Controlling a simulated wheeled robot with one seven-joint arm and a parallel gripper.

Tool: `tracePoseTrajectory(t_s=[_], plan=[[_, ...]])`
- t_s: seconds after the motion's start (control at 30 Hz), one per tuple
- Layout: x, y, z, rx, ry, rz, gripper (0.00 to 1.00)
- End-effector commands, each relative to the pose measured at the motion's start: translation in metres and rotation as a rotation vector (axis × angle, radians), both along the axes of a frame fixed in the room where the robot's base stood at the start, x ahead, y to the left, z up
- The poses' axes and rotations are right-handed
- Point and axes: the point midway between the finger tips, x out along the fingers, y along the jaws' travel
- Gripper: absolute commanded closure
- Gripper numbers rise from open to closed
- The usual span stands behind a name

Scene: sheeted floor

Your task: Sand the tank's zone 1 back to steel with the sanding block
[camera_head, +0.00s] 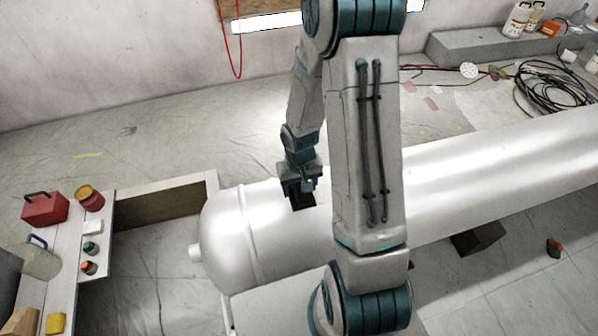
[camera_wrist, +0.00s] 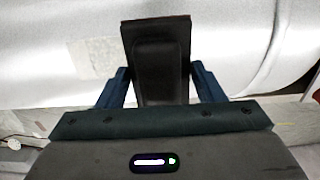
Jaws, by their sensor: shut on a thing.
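The tank (camera_head: 455,172) is a long, pale, shiny cylinder lying across the head view, its domed end at the left. My gripper (camera_head: 299,186) is above the tank near that end, shut on the sanding block (camera_head: 303,201), which is dark. In the wrist view the block (camera_wrist: 156,50) sits between the two blue fingers, with the tank (camera_wrist: 240,35) behind it. I cannot tell whether the block touches the tank. A dull, rough-edged patch (camera_wrist: 92,57) shows on the tank left of the block. No zone mark is readable.
A bench (camera_head: 62,255) at the left holds a red toolbox (camera_head: 44,208), a yellow-red tin (camera_head: 89,198), a clear jug (camera_head: 40,262) and small bottles. Coiled black cable (camera_head: 553,88) lies at the back right. A grey ledge (camera_head: 480,48) stands by the wall.

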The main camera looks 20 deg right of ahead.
Motion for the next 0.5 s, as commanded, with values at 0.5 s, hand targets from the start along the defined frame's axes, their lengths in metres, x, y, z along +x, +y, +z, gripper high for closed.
tracePoseTrajectory(t_s=[0.5], plan=[[0.0, 0.002, 0.047, 0.0, -0.001, 0.007, 0.72]])
